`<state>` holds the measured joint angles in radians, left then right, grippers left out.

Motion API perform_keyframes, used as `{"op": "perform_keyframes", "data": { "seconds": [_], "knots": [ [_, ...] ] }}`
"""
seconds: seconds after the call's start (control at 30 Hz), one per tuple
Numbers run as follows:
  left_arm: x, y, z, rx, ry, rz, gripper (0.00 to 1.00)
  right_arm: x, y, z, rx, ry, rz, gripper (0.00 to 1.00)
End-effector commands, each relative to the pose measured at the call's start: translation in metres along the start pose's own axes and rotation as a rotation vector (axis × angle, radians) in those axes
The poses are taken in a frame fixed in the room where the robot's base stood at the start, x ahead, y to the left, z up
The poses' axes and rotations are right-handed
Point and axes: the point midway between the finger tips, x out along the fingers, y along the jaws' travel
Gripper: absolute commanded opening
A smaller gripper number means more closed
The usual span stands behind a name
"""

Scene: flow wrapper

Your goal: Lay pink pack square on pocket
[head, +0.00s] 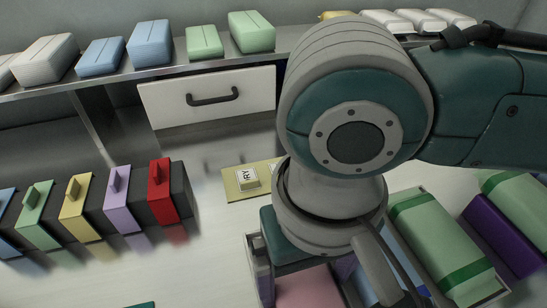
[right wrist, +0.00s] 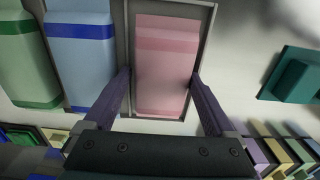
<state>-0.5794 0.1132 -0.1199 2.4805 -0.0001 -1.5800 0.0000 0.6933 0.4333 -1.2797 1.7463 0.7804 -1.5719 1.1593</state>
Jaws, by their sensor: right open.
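The pink pack (right wrist: 165,75) has a darker pink band and lies in a grey-rimmed tray (right wrist: 208,38) in the right wrist view. It looks roughly in line with the tray walls. In the head view part of the pink pack (head: 308,290) shows below my right arm. My right gripper (right wrist: 162,78) is open, its purple fingers on either side of the pack's near half. I cannot tell whether they touch it. In the head view my right gripper (head: 307,272) is partly hidden by its own wrist. No pocket can be told apart from this tray. My left gripper is not in view.
Blue (right wrist: 82,50) and green (right wrist: 28,60) packs lie beside the tray. A teal block (right wrist: 297,80) is on the other side. Coloured upright pieces (head: 76,208) stand at left in the head view. A yellow plate (head: 233,186) lies mid-table. Packs line the back shelf (head: 120,83).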

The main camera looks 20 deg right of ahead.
Motion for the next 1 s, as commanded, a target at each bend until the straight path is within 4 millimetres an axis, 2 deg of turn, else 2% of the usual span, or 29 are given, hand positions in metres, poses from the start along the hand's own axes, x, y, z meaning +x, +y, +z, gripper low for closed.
{"op": "perform_keyframes", "data": {
  "seconds": [0.17, 0.4, 0.6, 0.73, 1.0],
  "knots": [
    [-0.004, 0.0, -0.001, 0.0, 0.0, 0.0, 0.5, -0.012, -0.003, 0.0, -0.002, 0.003, -0.011, 1.0],
    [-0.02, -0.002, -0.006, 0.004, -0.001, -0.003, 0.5, -0.061, -0.001, 0.0, -0.002, 0.003, -0.006, 1.0],
    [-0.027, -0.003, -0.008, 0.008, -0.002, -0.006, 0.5, -0.091, 0.001, 0.0, -0.001, 0.001, -0.001, 1.0],
    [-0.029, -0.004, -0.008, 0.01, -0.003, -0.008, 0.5, -0.099, 0.002, 0.0, 0.0, 0.001, 0.001, 1.0],
    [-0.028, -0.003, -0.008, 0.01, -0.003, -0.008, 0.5, -0.1, 0.002, 0.0, 0.0, 0.0, 0.002, 1.0]
  ]
}}
